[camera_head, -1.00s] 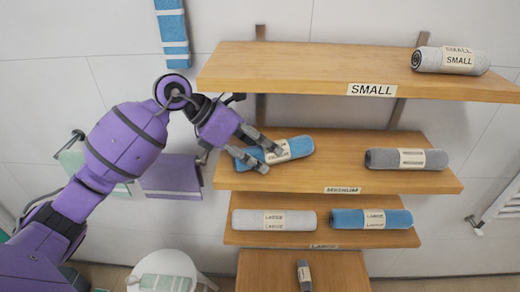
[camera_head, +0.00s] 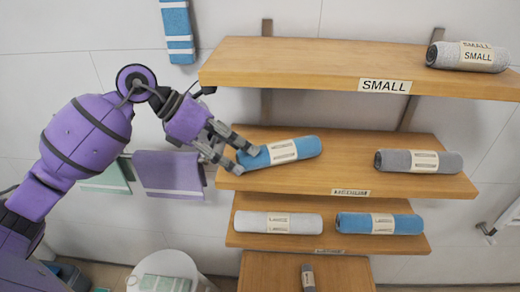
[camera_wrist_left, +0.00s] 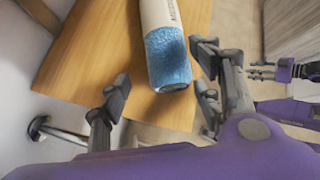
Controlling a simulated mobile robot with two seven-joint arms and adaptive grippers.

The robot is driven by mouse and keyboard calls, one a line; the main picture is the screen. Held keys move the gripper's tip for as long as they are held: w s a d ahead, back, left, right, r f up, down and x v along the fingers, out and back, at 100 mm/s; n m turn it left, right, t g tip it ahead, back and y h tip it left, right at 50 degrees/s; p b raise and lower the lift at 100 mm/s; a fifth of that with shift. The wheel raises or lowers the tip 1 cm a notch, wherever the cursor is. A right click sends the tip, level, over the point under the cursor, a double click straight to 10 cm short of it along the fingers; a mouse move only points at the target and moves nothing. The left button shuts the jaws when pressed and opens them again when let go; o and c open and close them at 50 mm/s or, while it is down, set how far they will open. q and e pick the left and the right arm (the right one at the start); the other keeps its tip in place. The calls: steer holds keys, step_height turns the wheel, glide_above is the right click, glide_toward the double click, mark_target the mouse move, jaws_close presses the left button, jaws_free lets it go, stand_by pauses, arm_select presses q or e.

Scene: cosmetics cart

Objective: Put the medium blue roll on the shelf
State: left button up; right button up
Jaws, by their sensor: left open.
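The blue roll (camera_head: 279,153) with a cream label lies on the middle shelf (camera_head: 330,176), at its left end and slightly angled. The shelf's front label is blurred but appears to read medium. My left gripper (camera_head: 246,162) is open at the left end of this roll. In the left wrist view the blue roll (camera_wrist_left: 168,60) lies on the wooden shelf, ahead of and between the spread fingers of the left gripper (camera_wrist_left: 160,92). The fingers are apart from the roll there. My right gripper is not clearly shown in the head view; purple parts show at the right edge of the wrist view.
A grey roll (camera_head: 418,161) lies at the right of the middle shelf. The shelf below holds a light grey roll (camera_head: 278,223) and a blue roll (camera_head: 380,223). The top shelf (camera_head: 300,62), labelled SMALL, overhangs and holds a grey roll (camera_head: 468,56). Towels hang at left.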

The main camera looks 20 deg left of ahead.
arm_select(q)
steer(key=s+a+b, duration=0.1)
steer(key=s+a, duration=0.1)
steer(key=a, duration=0.3)
steer(key=shift+s+a, duration=0.25)
steer(key=shift+s, duration=0.1)
stand_by(0.4)
stand_by(0.3)
stand_by(0.4)
